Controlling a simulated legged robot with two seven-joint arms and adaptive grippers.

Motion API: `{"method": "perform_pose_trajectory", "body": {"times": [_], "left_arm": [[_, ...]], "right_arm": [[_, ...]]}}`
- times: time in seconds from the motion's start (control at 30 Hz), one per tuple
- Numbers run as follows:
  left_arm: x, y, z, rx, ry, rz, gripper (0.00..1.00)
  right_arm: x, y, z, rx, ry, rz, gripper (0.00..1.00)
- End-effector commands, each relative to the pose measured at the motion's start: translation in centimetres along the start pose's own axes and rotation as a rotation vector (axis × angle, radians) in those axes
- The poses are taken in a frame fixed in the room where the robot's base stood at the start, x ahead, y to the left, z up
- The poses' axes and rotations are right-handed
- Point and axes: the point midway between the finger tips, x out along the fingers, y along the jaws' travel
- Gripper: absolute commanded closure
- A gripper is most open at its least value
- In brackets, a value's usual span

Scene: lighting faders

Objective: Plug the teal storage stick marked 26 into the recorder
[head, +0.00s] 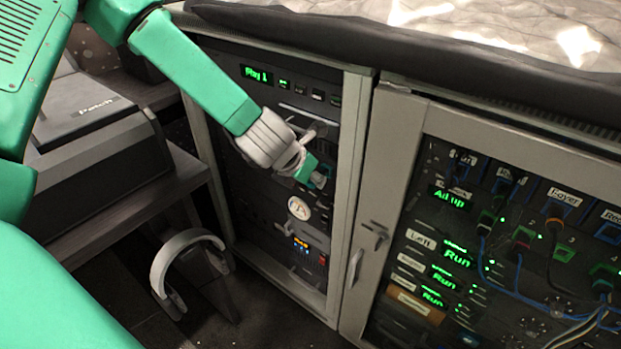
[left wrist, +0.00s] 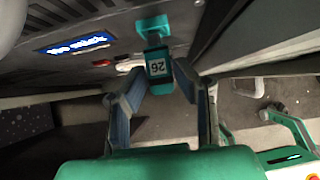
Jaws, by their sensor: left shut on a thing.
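The teal storage stick (left wrist: 158,68) shows in the left wrist view with its white label 26 upside down. My left gripper (left wrist: 160,82) is shut on it, with blue pads on both sides. A teal block (left wrist: 153,28) lies in line with the stick's far end at the dark panel; whether they are joined is unclear. In the head view my left gripper (head: 300,163) is at the front of the left rack, and a teal piece (head: 307,168) shows at its tips. Which rack unit is the recorder is unclear, and the gripper hides part of the panel. My right gripper is out of view.
The rack's light side post (head: 346,190) stands just right of the gripper. A grey cabinet (head: 385,170) with a handle and cabled, lit panels is at the right.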

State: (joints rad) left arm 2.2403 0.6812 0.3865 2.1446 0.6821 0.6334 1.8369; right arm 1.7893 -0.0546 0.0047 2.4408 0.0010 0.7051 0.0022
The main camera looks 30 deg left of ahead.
Motion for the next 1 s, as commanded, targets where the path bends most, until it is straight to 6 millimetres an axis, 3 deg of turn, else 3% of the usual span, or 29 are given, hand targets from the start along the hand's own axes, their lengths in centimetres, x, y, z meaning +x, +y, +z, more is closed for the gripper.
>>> {"method": "perform_pose_trajectory", "body": {"times": [1.0], "left_arm": [[0.53,-0.17,0.83,0.001,0.000,0.000,1.00]], "right_arm": [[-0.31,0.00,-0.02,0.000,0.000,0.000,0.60]]}}
